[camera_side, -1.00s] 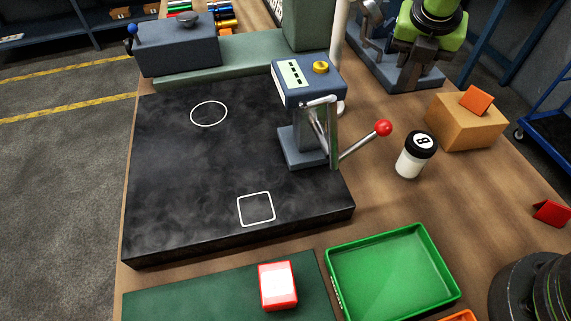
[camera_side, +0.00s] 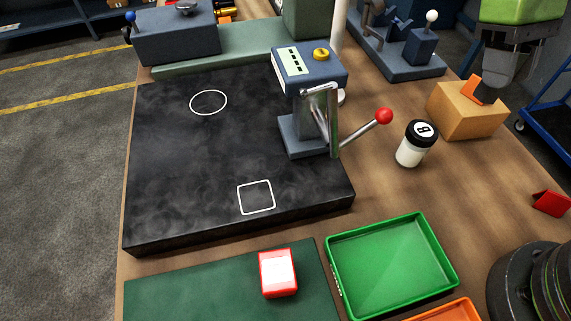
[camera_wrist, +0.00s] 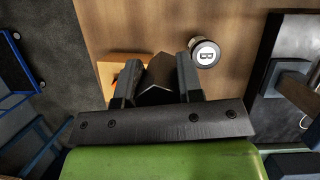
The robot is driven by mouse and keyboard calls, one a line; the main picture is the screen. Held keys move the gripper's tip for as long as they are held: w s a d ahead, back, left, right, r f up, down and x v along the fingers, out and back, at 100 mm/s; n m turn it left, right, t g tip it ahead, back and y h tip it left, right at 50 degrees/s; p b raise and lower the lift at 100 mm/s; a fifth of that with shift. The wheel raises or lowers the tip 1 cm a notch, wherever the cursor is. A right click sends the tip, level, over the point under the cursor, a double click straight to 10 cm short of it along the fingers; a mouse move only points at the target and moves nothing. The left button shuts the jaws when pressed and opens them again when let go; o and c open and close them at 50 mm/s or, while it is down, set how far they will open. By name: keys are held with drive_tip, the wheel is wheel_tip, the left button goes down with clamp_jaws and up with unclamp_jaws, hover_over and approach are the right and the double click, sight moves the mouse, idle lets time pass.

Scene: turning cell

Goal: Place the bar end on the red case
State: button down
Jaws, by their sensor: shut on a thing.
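My gripper (camera_side: 484,93) is low over the tan box at the right of the side view. In the wrist view my gripper (camera_wrist: 158,62) is shut on a dark, pointed-edged piece, which I take for the bar end (camera_wrist: 156,78). Its outline in the side view is hard to make out against the fingers. The red case (camera_side: 278,273), with a white top, sits on the dark green mat at the front, far from my gripper. It is outside the wrist view.
The tan box (camera_side: 462,119) carries an orange piece (camera_side: 467,88) close beside my fingers. A black-lidded white jar (camera_side: 415,144), a lever press with a red knob (camera_side: 384,116), a green tray (camera_side: 390,270) and a red folded piece (camera_side: 551,204) stand around. The black plate (camera_side: 180,165) is mostly bare.

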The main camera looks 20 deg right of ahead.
drive_tip(key=shift+s+r+m, duration=0.2)
drive_tip(key=shift+s+m, duration=0.1)
drive_tip(key=shift+m, duration=0.3)
drive_tip(key=s+a+r, duration=0.1)
drive_tip(key=a, duration=0.8)
drive_tip(key=m+y, duration=0.3)
drive_tip(key=m, duration=0.3)
hover_over(276, 275)
wheel_tip(276, 275, down, 6)
drive_tip(key=shift+t, duration=0.4)
drive_tip(key=shift+f, duration=2.45)
drive_tip(key=shift+f, duration=0.1)
drive_tip(key=c, duration=0.8)
unclamp_jaws()
